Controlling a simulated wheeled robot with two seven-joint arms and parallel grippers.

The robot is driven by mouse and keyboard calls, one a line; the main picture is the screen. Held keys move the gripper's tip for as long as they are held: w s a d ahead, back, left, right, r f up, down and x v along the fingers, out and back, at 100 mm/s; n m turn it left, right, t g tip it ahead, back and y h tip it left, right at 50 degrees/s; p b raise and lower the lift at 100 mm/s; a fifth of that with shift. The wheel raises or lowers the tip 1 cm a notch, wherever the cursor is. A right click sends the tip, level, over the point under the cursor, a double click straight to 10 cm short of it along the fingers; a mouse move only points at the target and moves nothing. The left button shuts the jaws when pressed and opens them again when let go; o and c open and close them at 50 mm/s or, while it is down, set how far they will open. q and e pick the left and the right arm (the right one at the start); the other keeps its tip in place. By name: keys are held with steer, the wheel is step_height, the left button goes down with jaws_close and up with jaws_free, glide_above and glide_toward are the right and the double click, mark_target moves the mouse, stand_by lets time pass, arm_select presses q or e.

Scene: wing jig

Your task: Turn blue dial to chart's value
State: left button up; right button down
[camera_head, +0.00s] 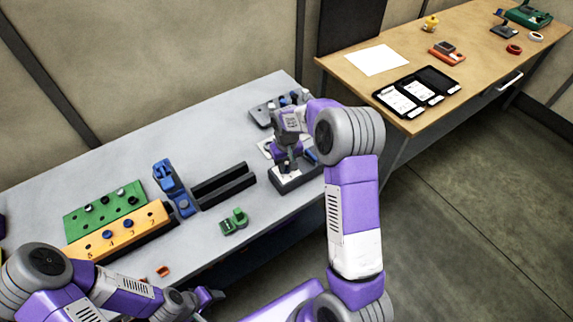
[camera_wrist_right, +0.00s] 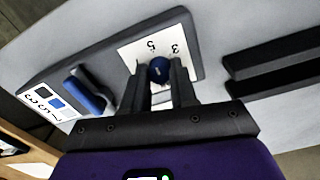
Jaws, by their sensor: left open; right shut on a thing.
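The blue dial (camera_wrist_right: 159,70) is a round knob with a small pale mark, on a white plate (camera_wrist_right: 187,52) printed with digits; 5 and 3 are readable. My right gripper (camera_wrist_right: 160,80) is shut on the dial, one finger on each side. In the head view my right gripper (camera_head: 287,167) points down over the dark dial box (camera_head: 290,184) and hides the dial. A white card (camera_wrist_right: 46,101) with digits and coloured squares, possibly the chart, shows at the left of the right wrist view. My left gripper (camera_head: 207,297) is open and empty near the table's front edge.
A blue handle (camera_wrist_right: 86,92) stands beside the plate. Black rails (camera_head: 224,185), a blue clamp (camera_head: 174,187), a green block (camera_head: 234,221) and orange and green peg boards (camera_head: 118,234) stand on the grey table. A wooden table (camera_head: 467,50) holds tablets and tools.

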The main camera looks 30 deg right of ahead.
mark_target(287, 168)
steer(key=shift+n, duration=0.4)
steer(key=c, duration=0.9)
jaws_free()
steer(key=shift+r, duration=0.1)
step_height(287, 168, up, 8)
steer(key=shift+f+p, duration=0.25)
steer(key=shift+p, duration=0.1)
steer(key=shift+f, duration=0.1)
